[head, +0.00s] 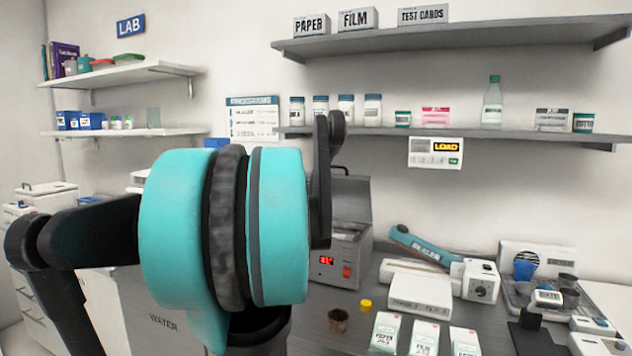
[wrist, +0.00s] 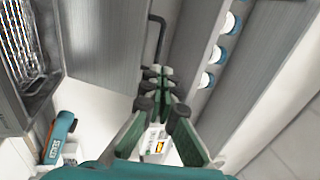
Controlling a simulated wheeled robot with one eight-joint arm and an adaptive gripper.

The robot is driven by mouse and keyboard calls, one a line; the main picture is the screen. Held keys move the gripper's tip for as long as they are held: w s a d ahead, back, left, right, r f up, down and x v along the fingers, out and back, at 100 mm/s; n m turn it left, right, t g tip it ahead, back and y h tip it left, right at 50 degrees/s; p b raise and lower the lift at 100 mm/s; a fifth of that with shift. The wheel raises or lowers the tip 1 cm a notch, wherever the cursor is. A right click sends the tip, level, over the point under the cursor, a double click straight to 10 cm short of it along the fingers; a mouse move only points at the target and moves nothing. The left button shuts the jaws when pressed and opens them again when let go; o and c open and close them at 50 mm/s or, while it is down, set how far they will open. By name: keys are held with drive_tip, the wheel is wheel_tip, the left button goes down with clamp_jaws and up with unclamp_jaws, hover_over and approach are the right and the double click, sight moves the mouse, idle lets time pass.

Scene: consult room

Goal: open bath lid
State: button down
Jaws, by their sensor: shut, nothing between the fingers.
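The bath (head: 352,248) is a grey metal box with a red display and a red switch, on the counter in the head view, partly behind my arm. Its lid (head: 352,205) stands raised at the back of the box. In the wrist view the bath's open interior with a wire rack (wrist: 25,45) shows at the left, and the lid (wrist: 105,45) is a grey panel beside it. The lid's dark bar handle (wrist: 159,38) is on the panel's right side. My gripper (wrist: 156,73) is shut and empty close to the handle; contact cannot be told.
Shelves with bottles (head: 372,110) and boxes hang on the wall above and behind the bath. A brown cup (head: 338,320), a yellow cap (head: 366,305), a blue tool (head: 422,243) and white devices crowd the counter to the right.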

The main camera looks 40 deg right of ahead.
sight(329, 167)
drive_tip(key=x, duration=1.3)
drive_tip(key=shift+w, duration=0.1)
drive_tip(key=x, duration=1.3)
drive_tip(key=shift+w+r, duration=0.15)
